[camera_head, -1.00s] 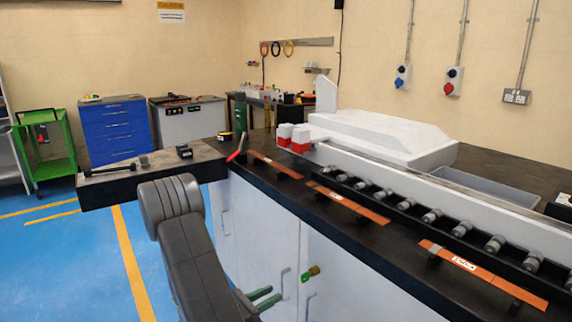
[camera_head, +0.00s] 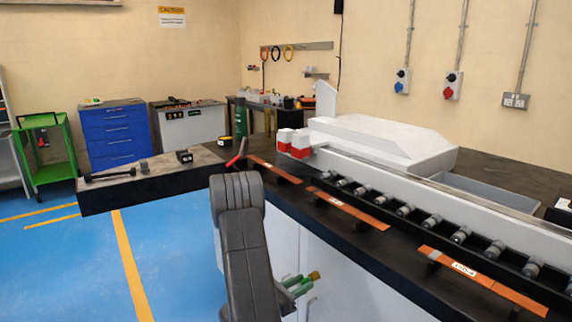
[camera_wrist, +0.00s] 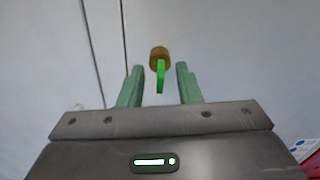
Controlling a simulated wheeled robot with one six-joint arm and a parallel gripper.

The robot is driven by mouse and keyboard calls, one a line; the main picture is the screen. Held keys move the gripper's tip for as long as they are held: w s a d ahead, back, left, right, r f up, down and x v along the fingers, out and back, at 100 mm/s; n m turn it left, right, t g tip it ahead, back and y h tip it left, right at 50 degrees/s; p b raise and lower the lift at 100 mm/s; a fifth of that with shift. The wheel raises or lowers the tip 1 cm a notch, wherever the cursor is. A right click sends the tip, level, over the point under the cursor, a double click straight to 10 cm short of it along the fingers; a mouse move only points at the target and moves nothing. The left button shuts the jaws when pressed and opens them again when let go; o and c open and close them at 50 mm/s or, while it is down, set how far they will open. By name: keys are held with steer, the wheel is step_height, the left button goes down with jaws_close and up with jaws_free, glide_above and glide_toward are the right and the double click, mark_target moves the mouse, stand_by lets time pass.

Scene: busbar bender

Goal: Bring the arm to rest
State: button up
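My gripper (camera_head: 299,285) is low in front of the white cabinet front (camera_head: 350,280), below the bench edge. Its two green fingers stand apart in the wrist view (camera_wrist: 160,68). A brass-coloured round knob with a green tab (camera_wrist: 160,54) shows between and just beyond the fingertips, with a gap on each side. In the head view the knob (camera_head: 314,275) is at the fingertips; its green part is mostly hidden behind them. My dark arm hides part of the cabinet.
The black bench top (camera_head: 350,235) runs above and right of my gripper, carrying copper strips (camera_head: 349,209) and a roller row (camera_head: 405,208). A side bench (camera_head: 130,190) stands left. The blue floor (camera_head: 170,250) left of my arm is free.

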steer(key=shift+w, duration=0.1)
stand_by(0.3)
steer(key=v, duration=1.4)
steer(key=shift+m, duration=0.3)
steer(key=b+x, duration=0.1)
steer(key=x, duration=1.3)
steer(key=shift+d+f, duration=0.15)
steer(key=shift+f, duration=0.05)
steer(key=m+b, duration=0.3)
steer(key=m, duration=0.3)
steer(key=m+b, duration=0.3)
steer(key=m, duration=0.2)
steer(key=shift+r+m+b, duration=0.2)
steer(key=shift+m+b, duration=0.15)
steer(key=shift+m, duration=0.05)
steer(key=shift+r, duration=0.1)
